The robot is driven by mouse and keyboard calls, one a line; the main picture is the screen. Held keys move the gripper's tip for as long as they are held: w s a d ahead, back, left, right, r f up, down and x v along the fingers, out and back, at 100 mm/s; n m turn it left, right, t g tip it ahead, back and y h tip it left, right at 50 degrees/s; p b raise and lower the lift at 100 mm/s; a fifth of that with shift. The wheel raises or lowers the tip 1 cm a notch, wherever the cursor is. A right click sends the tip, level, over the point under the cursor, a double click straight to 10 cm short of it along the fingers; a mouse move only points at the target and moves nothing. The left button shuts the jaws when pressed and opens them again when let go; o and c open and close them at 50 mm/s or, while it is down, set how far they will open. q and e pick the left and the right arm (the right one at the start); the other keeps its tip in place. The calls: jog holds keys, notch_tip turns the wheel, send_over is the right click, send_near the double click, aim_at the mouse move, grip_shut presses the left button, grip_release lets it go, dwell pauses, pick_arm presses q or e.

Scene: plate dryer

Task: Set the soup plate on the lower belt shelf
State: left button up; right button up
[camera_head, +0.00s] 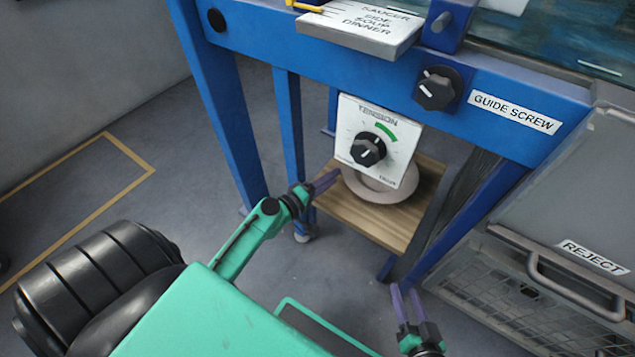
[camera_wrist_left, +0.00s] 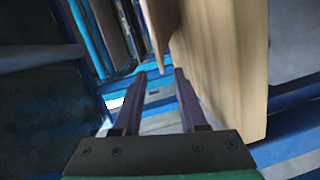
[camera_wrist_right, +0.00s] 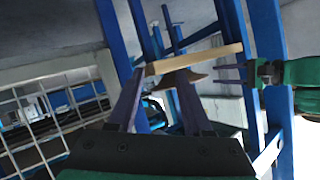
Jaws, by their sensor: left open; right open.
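A pale beige plate (camera_head: 399,192) lies on a wooden board (camera_head: 412,226) low under the blue frame; the tension dial panel hides its far part. In the right wrist view, which looks upside down, the plate (camera_wrist_right: 183,78) shows against the board (camera_wrist_right: 212,54). My left gripper (camera_head: 328,181) is open and empty, just left of the plate at about its height. In the left wrist view the board (camera_wrist_left: 225,60) stands beside its fingers, and the plate's edge (camera_wrist_left: 155,28) is ahead. My right gripper (camera_head: 404,289) is open and empty, nearer and below the board's front right corner.
The tension dial panel (camera_head: 350,148) hangs close above the plate. Blue legs (camera_head: 232,135) stand left of the board. A grey reject bin (camera_head: 560,225) with a handle and mesh front (camera_head: 500,290) is on the right.

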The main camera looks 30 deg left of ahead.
pick_arm(q)
jog(key=v, duration=0.6)
jog(key=shift+s+b, duration=0.15)
jog(key=shift+b, duration=0.25)
